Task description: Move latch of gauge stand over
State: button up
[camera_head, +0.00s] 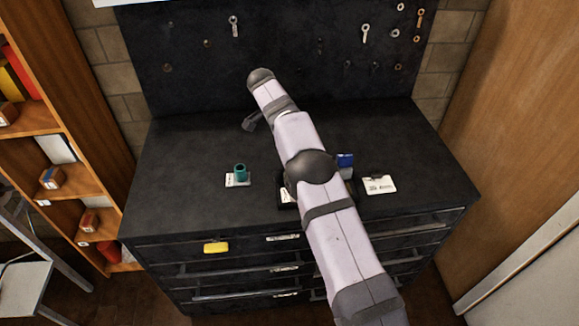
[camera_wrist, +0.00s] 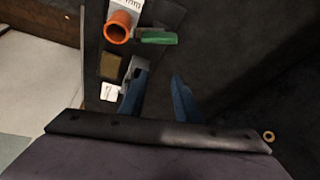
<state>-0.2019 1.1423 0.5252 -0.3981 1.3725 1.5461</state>
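My gripper (camera_wrist: 158,80) shows in the wrist view as two blue fingers, apart, with only dark surface visible between them. An orange open-topped tube (camera_wrist: 119,27) stands on a white marked plate beyond the left finger. A green bar (camera_wrist: 156,37) extends right from beside the tube; I cannot tell for sure whether this is the gauge stand's latch. The gripper appears apart from both. In the head view my arm crosses the bench and hides part of its middle. A teal tube (camera_head: 240,171) on a white card and a blue block (camera_head: 345,160) show there.
A pegboard with wrenches (camera_head: 365,33) rises behind. A yellow tag (camera_head: 216,247) is on the drawer front. The bench's left and back right are clear.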

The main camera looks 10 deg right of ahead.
jog(key=s+d+r+m+y+b, duration=0.15)
jog(key=s+d+r+b, duration=0.25)
jog(key=d, duration=0.5)
jog(key=shift+w+a+f+n+t+y+b, duration=0.1)
jog(key=shift+a+f+n+t+y, duration=0.6)
jog(key=shift+n, duration=2.75)
jog(key=shift+w+a+f+n+t+y+b, duration=0.15)
jog(key=shift+a+f+n+y, duration=0.6)
jog(key=shift+a+f+n, duration=1.95)
jog(key=shift+s+a+f+n+t+y+b, duration=0.2)
jog(key=shift+a+n+y, duration=0.6)
jog(key=shift+n, duration=3.4)
jog(key=shift+w+a, duration=0.1)
jog(key=shift+w, duration=0.05)
jog(key=shift+p+x, duration=1.55)
jog(key=shift+x, duration=1.95)
